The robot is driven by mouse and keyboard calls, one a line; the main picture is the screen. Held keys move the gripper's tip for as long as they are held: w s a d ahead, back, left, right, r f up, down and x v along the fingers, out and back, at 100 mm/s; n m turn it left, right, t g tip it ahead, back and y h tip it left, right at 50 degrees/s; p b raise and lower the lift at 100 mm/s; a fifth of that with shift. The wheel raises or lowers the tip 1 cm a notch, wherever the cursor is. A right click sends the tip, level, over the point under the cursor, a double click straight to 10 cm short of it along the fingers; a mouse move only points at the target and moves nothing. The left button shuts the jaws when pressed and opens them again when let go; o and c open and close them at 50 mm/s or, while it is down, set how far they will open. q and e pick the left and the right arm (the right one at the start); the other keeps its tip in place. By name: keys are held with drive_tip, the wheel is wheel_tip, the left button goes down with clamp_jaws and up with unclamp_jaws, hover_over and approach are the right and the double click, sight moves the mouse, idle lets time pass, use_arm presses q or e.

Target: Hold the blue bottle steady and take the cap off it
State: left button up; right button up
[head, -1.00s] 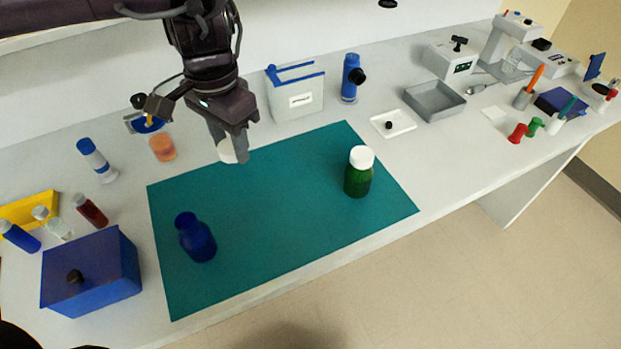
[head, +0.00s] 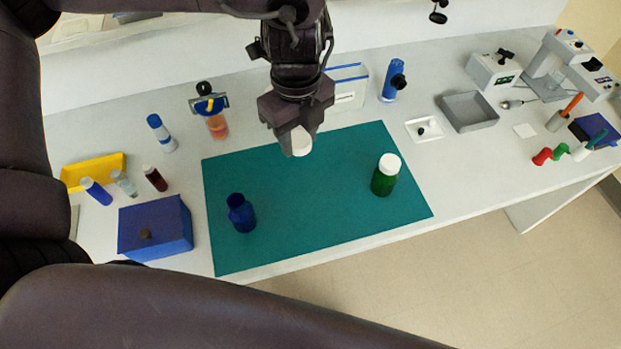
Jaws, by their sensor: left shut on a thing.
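The blue bottle (head: 241,214) stands upright on the left part of the teal mat (head: 310,205). Its top shows a bare dark blue neck with no cap on it. My left gripper (head: 295,139) hangs over the back edge of the mat, behind and to the right of the blue bottle and apart from it. It is shut on a white cap (head: 301,143), partly hidden by the fingers. My right gripper is not in view, and nothing is seen holding the blue bottle.
A green bottle (head: 384,176) with a white cap stands on the mat's right part. A white dish (head: 425,130) and grey tray (head: 470,112) lie to the right. The mat's middle is clear.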

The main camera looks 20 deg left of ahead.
use_arm(q)
drive_tip(key=b, duration=0.2)
hover_over(302, 201)
wheel_tip(302, 201, down, 16)
wheel_tip(302, 201, down, 3)
drive_tip(key=shift+f, duration=0.1)
drive_tip(key=shift+w+f, duration=0.1)
drive_tip(key=shift+f, duration=0.3)
drive_tip(key=shift+b, duration=0.3)
drive_tip(key=shift+f, duration=0.2)
drive_tip(key=o, duration=1.1)
drive_tip(key=shift+r, duration=0.1)
